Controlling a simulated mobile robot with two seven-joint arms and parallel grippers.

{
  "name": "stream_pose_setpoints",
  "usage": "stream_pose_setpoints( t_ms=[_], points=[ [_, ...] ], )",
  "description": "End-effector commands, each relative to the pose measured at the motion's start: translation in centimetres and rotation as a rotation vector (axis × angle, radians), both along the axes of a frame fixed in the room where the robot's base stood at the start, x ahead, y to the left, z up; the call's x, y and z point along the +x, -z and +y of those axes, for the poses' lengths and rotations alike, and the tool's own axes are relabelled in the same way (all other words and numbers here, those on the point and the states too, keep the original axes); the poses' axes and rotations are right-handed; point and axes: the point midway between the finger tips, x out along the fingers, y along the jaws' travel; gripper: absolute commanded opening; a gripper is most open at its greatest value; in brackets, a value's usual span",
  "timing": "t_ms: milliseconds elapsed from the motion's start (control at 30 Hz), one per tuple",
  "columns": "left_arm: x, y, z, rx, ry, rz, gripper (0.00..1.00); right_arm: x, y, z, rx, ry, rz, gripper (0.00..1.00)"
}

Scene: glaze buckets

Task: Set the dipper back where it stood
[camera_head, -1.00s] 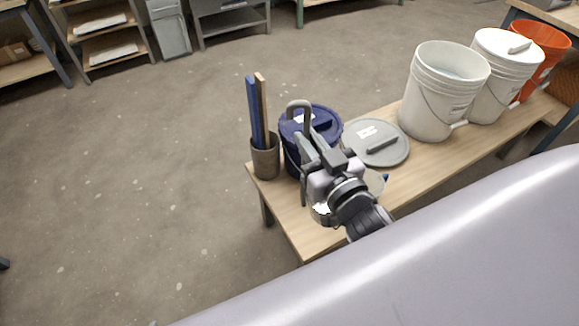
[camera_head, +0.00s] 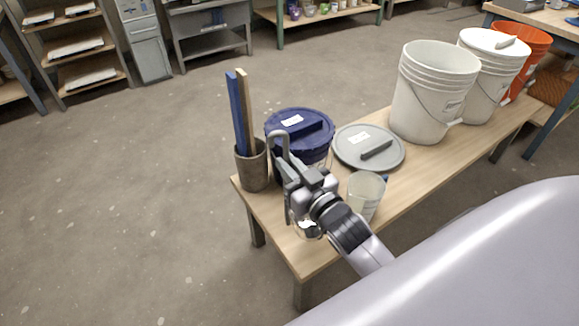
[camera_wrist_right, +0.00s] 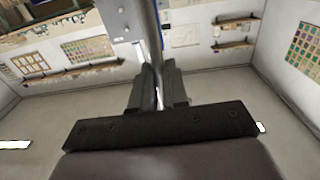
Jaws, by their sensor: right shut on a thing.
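My right gripper (camera_head: 289,178) is shut on the upright handle of the grey dipper (camera_head: 279,140), over the near left end of the bench. The dipper's hooked top shows just left of the lidded dark blue bucket (camera_head: 316,145). Its lower part is mostly hidden behind my gripper and wrist, so I cannot tell whether it touches the bench. A whitish rounded piece (camera_head: 308,230) shows under my wrist; I cannot tell what it is. In the right wrist view, a grey rod (camera_wrist_right: 156,45) stands between the two fingers (camera_wrist_right: 158,88). My left gripper is not in view.
On the wooden bench (camera_head: 420,172) stand a brown pot (camera_head: 252,170) with blue and wooden sticks, a grey lid (camera_head: 352,142), a clear cup (camera_head: 365,196) close right of my wrist, an open white bucket (camera_head: 432,95), a lidded white bucket (camera_head: 488,80) and an orange bucket (camera_head: 527,45).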

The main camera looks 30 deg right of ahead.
Motion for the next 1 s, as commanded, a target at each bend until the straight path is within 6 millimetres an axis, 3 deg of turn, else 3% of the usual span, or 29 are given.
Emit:
stream_pose_setpoints(
  t_ms=[100, 600, 1000],
  points=[
    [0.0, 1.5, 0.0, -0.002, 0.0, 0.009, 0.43, 0.0, 1.6, 0.0, -0.001, -0.001, -0.002, 0.0],
    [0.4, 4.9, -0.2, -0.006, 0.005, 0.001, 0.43, 0.0, 6.1, 0.0, 0.0, 0.0, -0.001, 0.0],
    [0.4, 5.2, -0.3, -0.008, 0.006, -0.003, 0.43, 0.0, 6.6, 0.0, -0.001, 0.0, -0.001, 0.0]
  ],
)
